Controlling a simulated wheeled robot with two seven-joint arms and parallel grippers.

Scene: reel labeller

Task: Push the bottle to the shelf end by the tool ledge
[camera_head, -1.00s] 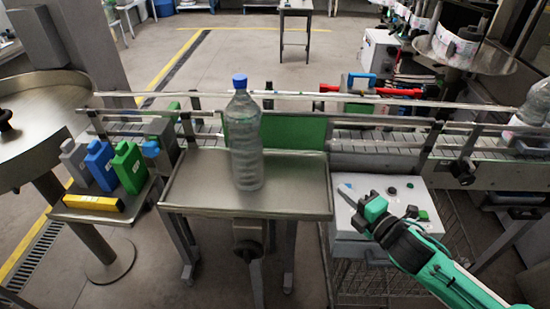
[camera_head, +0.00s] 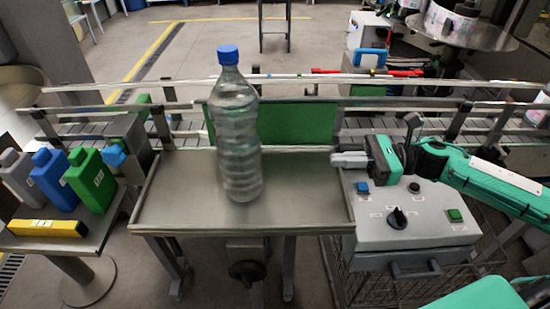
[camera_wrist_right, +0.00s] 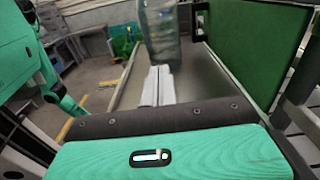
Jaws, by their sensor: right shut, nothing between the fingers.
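A clear plastic bottle with a blue cap (camera_head: 236,135) stands upright on the metal shelf (camera_head: 300,210), near its middle. The tool ledge (camera_head: 60,255) is at the left of the shelf. My right gripper (camera_head: 336,160) is shut and empty at the shelf's right edge, to the right of the bottle, with a clear gap between them. In the right wrist view the shut fingertips (camera_wrist_right: 158,75) point at the bottle (camera_wrist_right: 160,35), whose top is cut off. My left gripper is not in view.
The ledge holds grey, blue and green jugs (camera_head: 92,180) and a yellow level (camera_head: 47,228). A green panel (camera_head: 295,122) and the conveyor rails run behind the shelf. A control box (camera_head: 405,225) stands at right. The shelf between bottle and ledge is clear.

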